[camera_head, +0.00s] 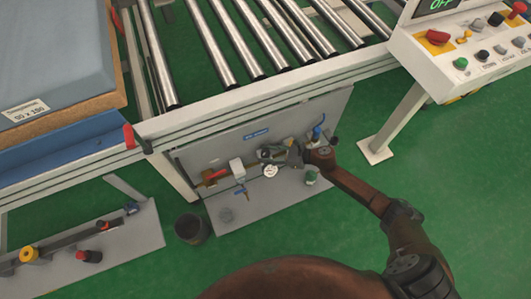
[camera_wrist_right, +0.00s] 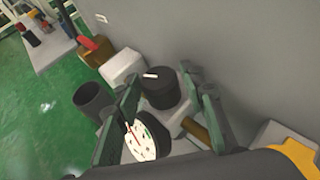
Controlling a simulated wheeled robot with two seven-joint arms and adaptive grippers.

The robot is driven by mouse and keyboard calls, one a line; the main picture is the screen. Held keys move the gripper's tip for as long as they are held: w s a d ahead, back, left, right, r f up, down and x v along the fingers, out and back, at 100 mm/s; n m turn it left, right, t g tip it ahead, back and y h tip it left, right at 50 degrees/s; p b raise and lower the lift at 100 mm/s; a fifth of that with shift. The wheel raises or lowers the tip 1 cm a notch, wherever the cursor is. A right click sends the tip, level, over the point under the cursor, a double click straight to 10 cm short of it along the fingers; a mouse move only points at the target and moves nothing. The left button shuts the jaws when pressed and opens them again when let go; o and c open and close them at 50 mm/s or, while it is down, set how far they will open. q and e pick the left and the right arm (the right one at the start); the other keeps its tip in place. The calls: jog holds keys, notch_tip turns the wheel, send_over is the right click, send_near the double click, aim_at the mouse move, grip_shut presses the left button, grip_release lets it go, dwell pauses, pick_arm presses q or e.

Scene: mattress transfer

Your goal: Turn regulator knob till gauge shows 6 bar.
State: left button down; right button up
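The regulator knob (camera_wrist_right: 160,90) is a dark round cap with a white mark on top, seen in the wrist view. My right gripper (camera_wrist_right: 160,76) has its fingers apart, one on each side of the knob; I cannot tell whether either touches it. The round white gauge (camera_wrist_right: 140,141) sits just below the knob, with a red needle; its numbers are too small to read. In the head view the gauge (camera_head: 270,171) shows on the grey panel beside my right gripper (camera_head: 275,153), which hides the knob. My left gripper is out of view.
A dark bin (camera_head: 190,229) stands on the green floor to the left. A control console (camera_head: 470,70) is at right.

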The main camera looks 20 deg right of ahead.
jog(key=c, duration=0.9)
